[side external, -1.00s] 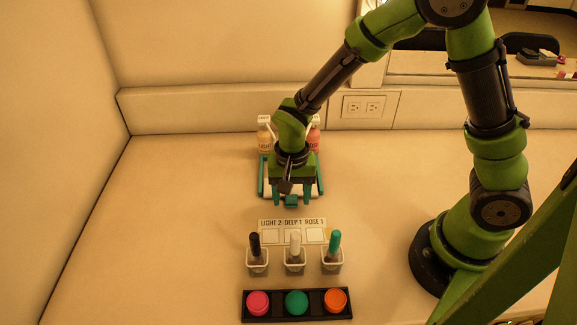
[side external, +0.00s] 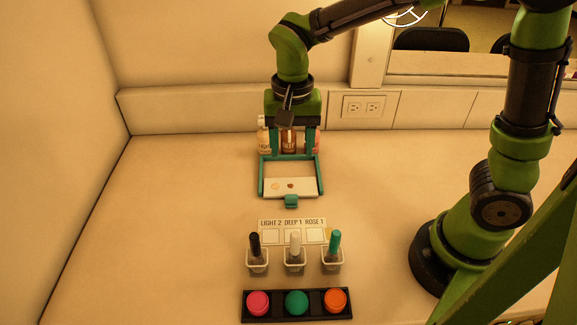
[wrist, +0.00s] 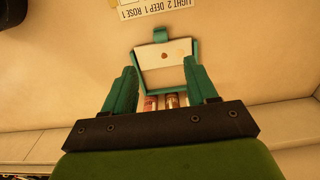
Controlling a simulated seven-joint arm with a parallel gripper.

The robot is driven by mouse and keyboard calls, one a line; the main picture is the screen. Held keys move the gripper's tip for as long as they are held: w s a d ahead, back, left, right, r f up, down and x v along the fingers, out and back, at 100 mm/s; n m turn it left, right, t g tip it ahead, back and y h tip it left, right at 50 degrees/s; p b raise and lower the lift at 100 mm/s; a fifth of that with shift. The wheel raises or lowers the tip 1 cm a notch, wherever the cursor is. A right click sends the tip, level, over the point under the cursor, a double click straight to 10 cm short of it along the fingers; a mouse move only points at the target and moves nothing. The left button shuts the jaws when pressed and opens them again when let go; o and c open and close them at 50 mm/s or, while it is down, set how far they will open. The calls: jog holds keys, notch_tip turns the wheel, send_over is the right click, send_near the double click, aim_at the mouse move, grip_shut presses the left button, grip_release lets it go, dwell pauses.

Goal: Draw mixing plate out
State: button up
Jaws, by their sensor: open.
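The mixing plate (side external: 306,187) is white, with a tan dab and a brown dab on it. It lies at the front of a teal frame (side external: 262,178), with a teal tab (side external: 291,202) at its front edge. The plate also shows in the wrist view (wrist: 148,53), with the tab (wrist: 161,35) beyond it. My gripper (side external: 290,152) is open and empty, its teal fingers pointing down above the back of the frame, behind the plate. In the wrist view my gripper (wrist: 159,66) has its fingers wide apart on either side of the frame, touching nothing that I can make out.
Several bottles (side external: 289,140) stand behind the frame, partly hidden by my gripper. A label card (side external: 292,224), three cups with coloured-capped sticks (side external: 295,259) and a black tray (side external: 277,313) of coloured pots lie in front. The bench left of the frame is clear.

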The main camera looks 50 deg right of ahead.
notch_tip(320, 180, up, 3)
jog(key=shift+f, duration=0.2)
jog(key=s+d+r+n+t+y, duration=0.2)
jog(key=s+d+r+n+t, duration=0.3)
jog(key=s, duration=0.5)
jog(key=shift+s+d+r+t, duration=0.25)
jog(key=shift+d+r+t, duration=0.35)
jog(key=shift+d+t, duration=0.55)
